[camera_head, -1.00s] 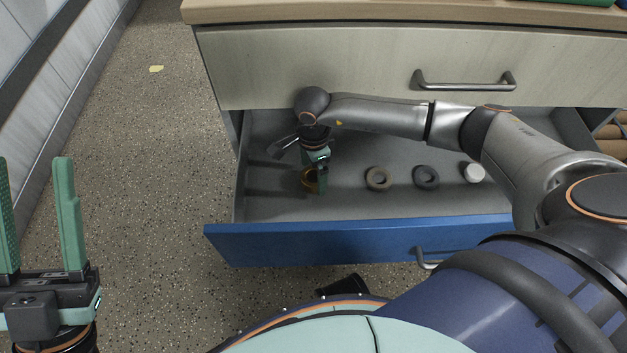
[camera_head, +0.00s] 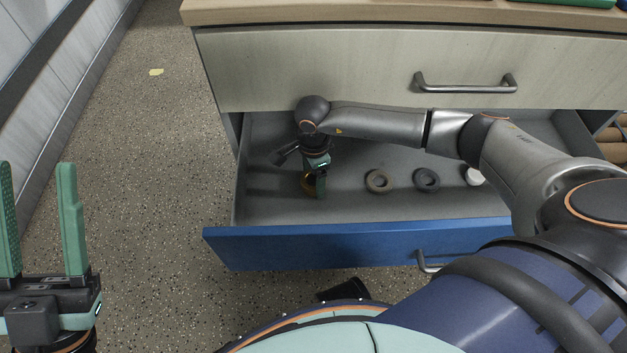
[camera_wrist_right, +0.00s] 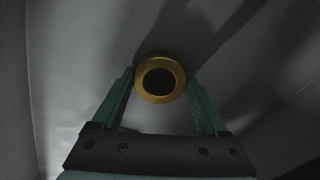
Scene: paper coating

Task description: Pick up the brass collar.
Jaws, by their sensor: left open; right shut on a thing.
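The brass collar (camera_head: 307,184) is in the open drawer, at its left end. In the right wrist view the collar (camera_wrist_right: 160,77) is a gold ring with a dark round hole, between the two green fingers. My right gripper (camera_head: 316,188) points down into the drawer and is shut on the collar; it also shows in the right wrist view (camera_wrist_right: 160,90). In the head view its fingers partly hide the collar, and I cannot tell whether the collar touches the drawer floor. My left gripper (camera_head: 37,215) is open and empty, upright at the far left, away from the drawer.
The blue-fronted drawer (camera_head: 330,243) is pulled out. In it, right of the collar, lie a brown ring (camera_head: 378,181), a dark ring (camera_head: 426,180) and a white piece (camera_head: 474,176) partly hidden by my right arm. A shut drawer (camera_head: 310,70) is above.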

